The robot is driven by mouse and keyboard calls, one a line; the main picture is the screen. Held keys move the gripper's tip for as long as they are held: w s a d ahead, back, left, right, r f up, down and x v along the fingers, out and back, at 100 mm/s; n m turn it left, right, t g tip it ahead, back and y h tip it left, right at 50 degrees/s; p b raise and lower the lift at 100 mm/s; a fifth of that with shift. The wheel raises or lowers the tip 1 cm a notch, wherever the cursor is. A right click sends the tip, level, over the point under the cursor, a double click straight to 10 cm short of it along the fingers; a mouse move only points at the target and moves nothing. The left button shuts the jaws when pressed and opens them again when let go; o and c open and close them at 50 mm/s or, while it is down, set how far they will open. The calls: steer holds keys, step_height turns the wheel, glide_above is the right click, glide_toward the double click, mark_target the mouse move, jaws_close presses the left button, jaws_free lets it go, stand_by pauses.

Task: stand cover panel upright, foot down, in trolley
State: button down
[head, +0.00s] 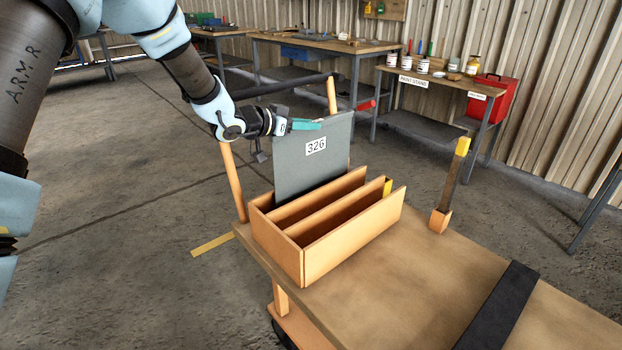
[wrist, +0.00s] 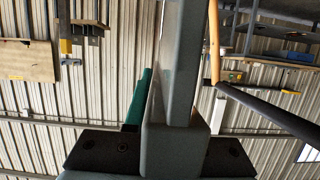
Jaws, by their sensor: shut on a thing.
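The grey cover panel (head: 312,168), labelled 326, stands upright at the rear slot of the wooden rack (head: 350,240) on the trolley (head: 420,270). Its lower edge is hidden behind the rack's divider, so I cannot tell whether it touches the slot floor. My gripper (head: 306,124) is shut on the panel near its upper left edge, with a teal finger across the front face. In the wrist view the panel (wrist: 183,70) shows edge-on in the middle, with the teal finger (wrist: 139,100) along its left side.
The rack's front slots look empty. Orange posts (head: 233,180) and a yellow-topped post (head: 452,185) stand at the trolley's edges. A black strap (head: 500,305) crosses the deck. Workbenches (head: 330,44) and a paint stand with a red box (head: 490,97) are behind.

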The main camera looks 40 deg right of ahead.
mark_target(307, 151)
steer(key=shift+f+p, duration=0.5)
steer(key=shift+f, duration=3.15)
steer(key=c, duration=0.8)
jaws_free()
steer(key=shift+f, duration=0.15)
steer(key=shift+o, duration=0.2)
steer(key=shift+a, duration=0.1)
steer(key=b+v, duration=0.2)
steer(key=v, duration=1)
steer(key=shift+w, duration=0.1)
